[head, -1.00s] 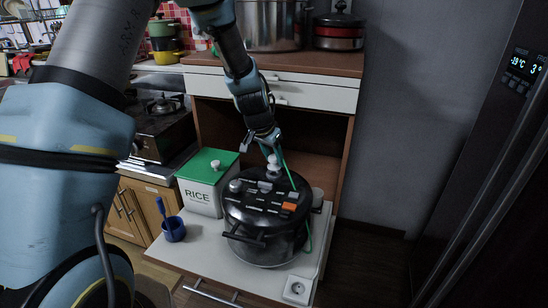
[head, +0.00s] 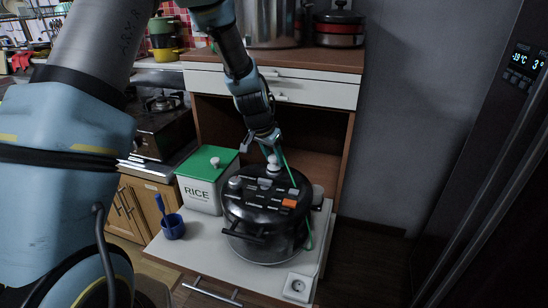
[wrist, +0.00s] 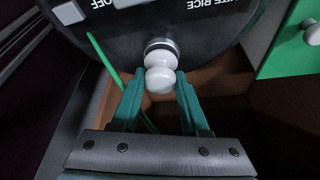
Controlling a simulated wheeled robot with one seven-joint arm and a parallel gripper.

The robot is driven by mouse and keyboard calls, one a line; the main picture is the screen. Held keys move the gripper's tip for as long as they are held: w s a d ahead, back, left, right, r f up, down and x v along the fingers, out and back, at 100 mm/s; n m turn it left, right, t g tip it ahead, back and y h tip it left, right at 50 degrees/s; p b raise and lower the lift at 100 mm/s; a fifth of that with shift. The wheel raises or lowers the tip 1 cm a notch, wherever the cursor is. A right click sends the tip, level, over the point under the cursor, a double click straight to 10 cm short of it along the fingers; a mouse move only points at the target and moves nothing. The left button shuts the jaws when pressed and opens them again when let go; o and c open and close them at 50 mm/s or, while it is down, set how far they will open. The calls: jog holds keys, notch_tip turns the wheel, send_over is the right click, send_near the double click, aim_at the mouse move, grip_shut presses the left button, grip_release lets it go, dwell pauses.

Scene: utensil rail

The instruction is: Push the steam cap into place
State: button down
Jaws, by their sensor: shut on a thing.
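The steam cap is a white knob (wrist: 160,72) with a grey ring beneath it, at the back edge of the dark cooker lid. In the head view the cap (head: 273,168) shows just below my fingertips. My gripper (wrist: 160,84) has a green finger on each side of the cap and is shut on it; it also shows in the head view (head: 270,152). The black rice cooker (head: 262,217) stands on the white shelf, its lid covered with labels and an orange button. I cannot tell how deep the cap sits.
A white rice box with a green lid (head: 203,184) stands close to the left of the cooker. A blue cup (head: 173,228) is at the front left of the white shelf (head: 207,252). A socket (head: 297,287) sits at the front right. A wooden cabinet rises behind.

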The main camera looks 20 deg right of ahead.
jog(key=shift+f, duration=0.35)
jog(key=shift+c, duration=1.7)
grip_release()
jog(key=shift+r, duration=0.1)
jog(key=b+v, duration=0.2)
jog(key=v, duration=0.8)
jog(key=shift+r, duration=0.35)
jog(key=shift+a, duration=0.1)
jog(key=a+r+n+y+p, duration=0.15)
jog(key=a+n, duration=0.35)
jog(key=a, duration=1.3)
jog(key=s+a+n+y, duration=0.2)
jog(key=s+a+n, duration=0.4)
jog(key=a, duration=0.9)
jog(key=s, duration=0.3)
jog(key=shift+f+g+p, duration=0.25)
jog(key=shift+g+p, duration=0.05)
jog(key=shift+p, duration=0.05)
